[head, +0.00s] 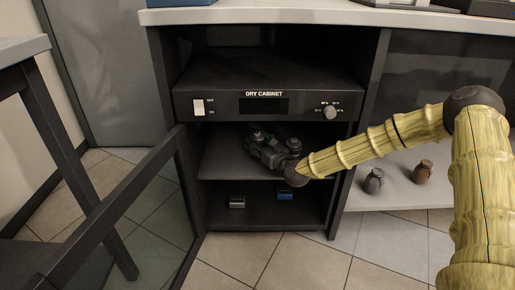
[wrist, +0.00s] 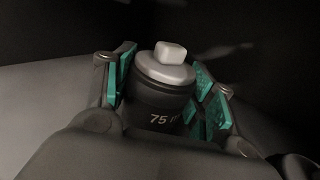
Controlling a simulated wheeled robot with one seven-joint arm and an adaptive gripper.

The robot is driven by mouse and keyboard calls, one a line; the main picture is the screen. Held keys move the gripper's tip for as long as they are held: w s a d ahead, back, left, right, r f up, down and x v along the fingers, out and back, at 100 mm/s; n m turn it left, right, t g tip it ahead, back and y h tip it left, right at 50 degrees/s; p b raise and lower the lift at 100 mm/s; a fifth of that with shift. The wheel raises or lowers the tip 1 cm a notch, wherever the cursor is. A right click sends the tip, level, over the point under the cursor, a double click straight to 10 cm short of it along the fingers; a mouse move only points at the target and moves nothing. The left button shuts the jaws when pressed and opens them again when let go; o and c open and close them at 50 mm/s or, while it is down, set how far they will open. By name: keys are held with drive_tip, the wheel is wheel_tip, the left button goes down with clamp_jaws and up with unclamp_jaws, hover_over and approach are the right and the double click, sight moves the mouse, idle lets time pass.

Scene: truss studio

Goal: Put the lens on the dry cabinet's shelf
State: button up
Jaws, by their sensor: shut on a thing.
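The dry cabinet (head: 264,108) stands under the counter with its glass door (head: 135,215) swung open to the left. My gripper (head: 258,138) is inside its opening, over the grey upper shelf (head: 218,165). In the wrist view my gripper (wrist: 160,92) is shut on the lens (wrist: 165,90), a dark cylinder marked "75" with a pale grey cap and knob. Teal finger pads are on both sides of it. The lens looks upright. I cannot tell whether its base touches the shelf. In the head view the lens is hard to tell from my dark gripper.
On the cabinet floor are a small grey box (head: 237,202) and a blue one (head: 286,195). A grey jar (head: 374,181) and a brown jar (head: 423,171) stand on the low shelf to the right. A dark-legged table (head: 65,150) is at left. The upper shelf's left part is bare.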

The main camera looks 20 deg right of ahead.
drive_tip(key=shift+f, duration=0.3)
drive_tip(key=shift+f, duration=0.2)
drive_tip(key=o, duration=1.6)
drive_tip(key=shift+r, duration=0.1)
drive_tip(key=shift+s+r, duration=0.1)
drive_tip(key=p+v, duration=0.4)
drive_tip(key=v, duration=0.8)
drive_tip(key=shift+p, duration=0.35)
